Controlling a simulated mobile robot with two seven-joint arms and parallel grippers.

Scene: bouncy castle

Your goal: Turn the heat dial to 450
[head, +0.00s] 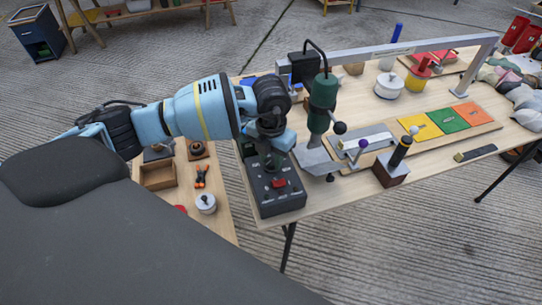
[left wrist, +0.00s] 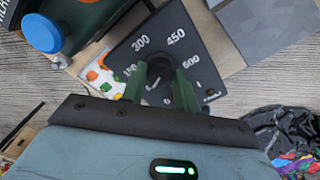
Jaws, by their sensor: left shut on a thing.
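The heat dial (left wrist: 158,92) is on the top face of a black control box (left wrist: 205,50), with 150, 300, 450 and 600 printed around it in the left wrist view. My left gripper (left wrist: 160,84) has its two green fingers shut on the dial, one on each side. The fingers cover much of the dial, and I cannot tell which number it points to. In the head view, the control box (head: 277,196) stands at the near left corner of the table, with a red switch on it. My left gripper (head: 271,160) reaches down onto its far part and hides the dial.
A green press-like tool (head: 322,100) stands just right of my left gripper. A wooden block with a black handle (head: 391,172) is farther right on the table (head: 340,195). A lower bench (head: 215,222) with small tools is at the left.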

